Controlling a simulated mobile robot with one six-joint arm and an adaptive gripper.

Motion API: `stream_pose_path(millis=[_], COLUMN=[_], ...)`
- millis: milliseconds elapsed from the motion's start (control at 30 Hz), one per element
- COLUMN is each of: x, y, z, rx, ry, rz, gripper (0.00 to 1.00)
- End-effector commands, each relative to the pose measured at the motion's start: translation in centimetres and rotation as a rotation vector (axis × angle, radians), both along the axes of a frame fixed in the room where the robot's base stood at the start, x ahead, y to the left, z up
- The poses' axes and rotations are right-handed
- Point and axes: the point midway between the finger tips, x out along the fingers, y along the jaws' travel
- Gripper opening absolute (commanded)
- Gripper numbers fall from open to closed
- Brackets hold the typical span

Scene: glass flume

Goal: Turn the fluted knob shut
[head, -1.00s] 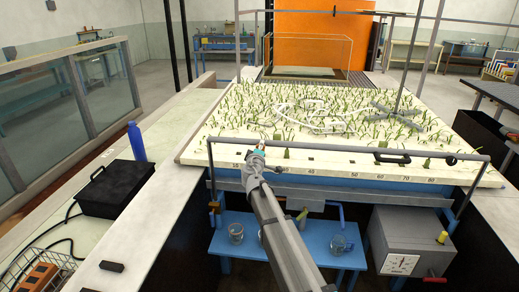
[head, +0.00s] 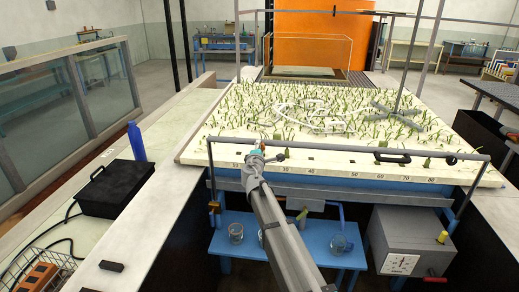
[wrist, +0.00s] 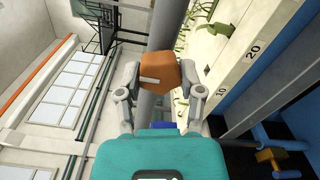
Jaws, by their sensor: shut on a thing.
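My gripper (wrist: 158,92) is shut on an orange-brown knob with faceted sides, which I take for the fluted knob (wrist: 160,72). One grey finger is on each side of it in the wrist view. A short pale mark shows on the knob's face. In the head view my gripper (head: 262,149) is at the front edge of the planted bed, near the left end of the grey rail. The knob is too small and covered there to make out clearly. How the knob is mounted is hidden.
The grey rail (head: 350,149) runs along the front of the planted bed (head: 225,148). A blue table (head: 225,248) with glass vessels and a grey box with a dial (head: 388,241) stand below. A black box (head: 112,188) and blue bottle (head: 136,141) are left.

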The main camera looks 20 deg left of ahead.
Motion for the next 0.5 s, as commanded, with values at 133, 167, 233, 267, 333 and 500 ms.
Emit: stream_pose_path(millis=[133, 167, 233, 267, 333, 500], x=[0.02, 0.01, 0.01, 0.01, 0.01, 0.00], y=[0.05, 0.06, 0.05, 0.06, 0.06, 0.05], z=[0.01, 0.01, 0.01, 0.01, 0.01, 0.01], rx=[-0.006, -0.006, -0.006, -0.006, -0.005, -0.004], ry=[-0.002, -0.002, -0.002, -0.002, -0.002, -0.002], rz=[0.001, 0.001, 0.001, 0.001, 0.001, 0.001], gripper=[0.02, 0.02, 0.02, 0.02, 0.02, 0.81])
